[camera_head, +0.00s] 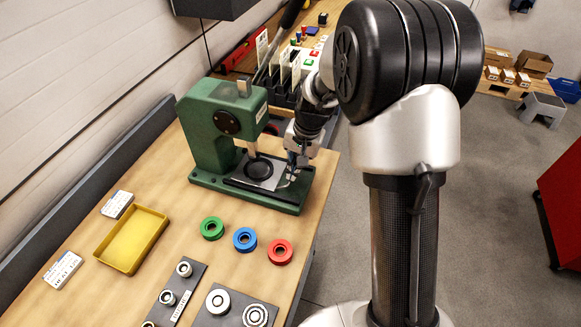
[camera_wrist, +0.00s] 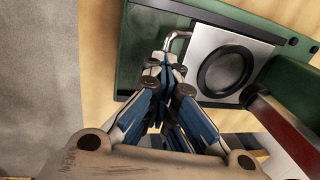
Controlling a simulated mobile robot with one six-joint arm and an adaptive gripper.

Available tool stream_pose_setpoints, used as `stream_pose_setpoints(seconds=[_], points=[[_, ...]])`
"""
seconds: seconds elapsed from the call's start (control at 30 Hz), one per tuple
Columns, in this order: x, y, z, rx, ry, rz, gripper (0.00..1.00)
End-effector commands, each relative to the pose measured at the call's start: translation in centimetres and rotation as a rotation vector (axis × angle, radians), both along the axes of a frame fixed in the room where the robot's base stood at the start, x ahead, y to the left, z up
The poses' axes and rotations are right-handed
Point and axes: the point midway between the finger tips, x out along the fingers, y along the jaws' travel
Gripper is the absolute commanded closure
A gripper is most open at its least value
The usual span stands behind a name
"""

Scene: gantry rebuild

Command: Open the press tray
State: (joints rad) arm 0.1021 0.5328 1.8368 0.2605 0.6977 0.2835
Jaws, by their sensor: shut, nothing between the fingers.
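The green press (camera_head: 222,128) stands on the wooden bench. Its tray (camera_head: 272,183) is a silver plate with a black ring (camera_head: 258,169), lying low on the press base beneath the ram. The tray (camera_wrist: 203,40) also shows in the wrist view, with a bent metal handle (camera_wrist: 178,34) at its left edge. My gripper (camera_head: 293,172) is at the handle side of the tray. In the wrist view my gripper (camera_wrist: 165,62) has its fingertips together at the lower end of the handle, with nothing held. Whether they touch the handle I cannot tell.
Green (camera_head: 212,228), blue (camera_head: 244,239) and red (camera_head: 280,251) rings lie in front of the press. A yellow tray (camera_head: 131,239) is at the left, and dark plates with metal parts (camera_head: 235,308) are at the front. A dark rack (camera_head: 285,85) stands behind the press.

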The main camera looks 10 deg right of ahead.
Motion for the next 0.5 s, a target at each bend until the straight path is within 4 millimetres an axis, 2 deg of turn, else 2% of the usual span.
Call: stream_pose_setpoints(seconds=[0.1, 0.3, 0.5], points=[[-2.1, -2.8, -0.4, -0.002, 0.012, -0.006, 1.0], [-4.8, -6.7, -0.5, -0.002, 0.014, -0.003, 1.0], [-5.8, -7.9, -0.6, -0.001, 0.015, 0.002, 1.0]])
